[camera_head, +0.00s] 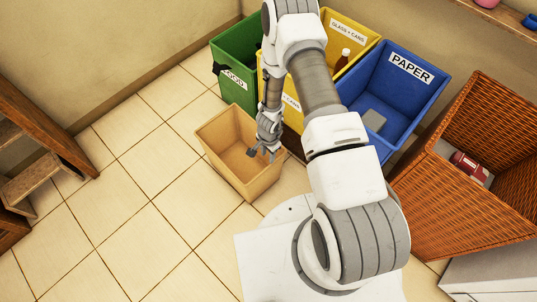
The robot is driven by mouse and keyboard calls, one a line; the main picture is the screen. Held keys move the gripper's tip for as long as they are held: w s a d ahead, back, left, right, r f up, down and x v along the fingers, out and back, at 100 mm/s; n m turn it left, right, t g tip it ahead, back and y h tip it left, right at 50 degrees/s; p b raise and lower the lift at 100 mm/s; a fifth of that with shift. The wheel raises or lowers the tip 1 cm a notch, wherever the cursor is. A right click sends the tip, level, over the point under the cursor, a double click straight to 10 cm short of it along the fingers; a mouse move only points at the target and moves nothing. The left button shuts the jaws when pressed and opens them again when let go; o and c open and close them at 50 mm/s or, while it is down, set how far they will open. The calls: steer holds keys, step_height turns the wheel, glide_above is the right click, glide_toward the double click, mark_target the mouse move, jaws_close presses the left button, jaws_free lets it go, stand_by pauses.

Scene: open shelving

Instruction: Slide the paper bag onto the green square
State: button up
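An open-topped tan box-like container, which looks like the paper bag (222,152), stands upright on the tiled floor left of my arm. Its inside looks empty. My gripper (261,154) points down at the bag's right side, over its opening near the right rim. Its two dark fingertips look spread apart with nothing between them. I cannot tell whether a finger touches the bag wall. No green square shows on the visible floor; the bag, the bins and my arm hide part of it.
Behind stand a green FOOD bin (232,84), yellow GLASS + CANS bins (362,48) and a blue PAPER bin (412,92). A wicker basket (440,195) is at right. Wooden steps (45,180) are at left. The floor left of the bag is clear.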

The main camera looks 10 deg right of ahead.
steer(key=b, duration=0.6)
glide_toward(267, 177)
step_height(267, 177, down, 5)
steer(key=shift+w+a+f, duration=0.1)
steer(key=shift+a, duration=0.1)
jaws_close()
stand_by(1.3)
